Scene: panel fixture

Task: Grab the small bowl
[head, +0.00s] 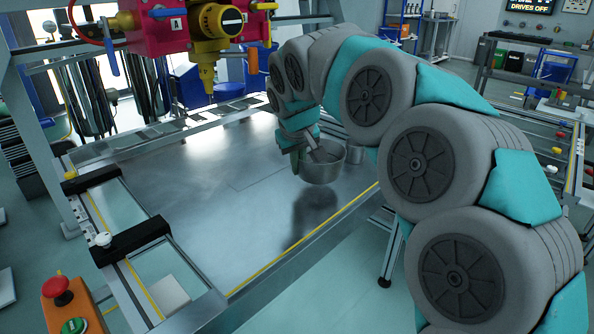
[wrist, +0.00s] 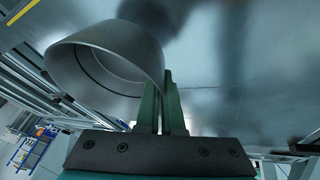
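The small bowl (head: 325,172) is round grey metal. In the head view it hangs above the metal table, with a dark reflection below it. My gripper (head: 313,147) is at its upper left rim, partly hidden by my arm. In the wrist view, the green fingers of my gripper (wrist: 161,88) are close together on the wall of the bowl (wrist: 88,68). The bowl is tilted in that view, with its opening partly visible. The gripper is shut on the bowl's rim.
The shiny metal table (head: 225,185) is mostly bare. A grey metal cylinder (head: 360,156) shows just right of the bowl. A red and yellow tool head (head: 212,28) hangs over the table's back left. An orange box with a red button (head: 62,290) stands at front left.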

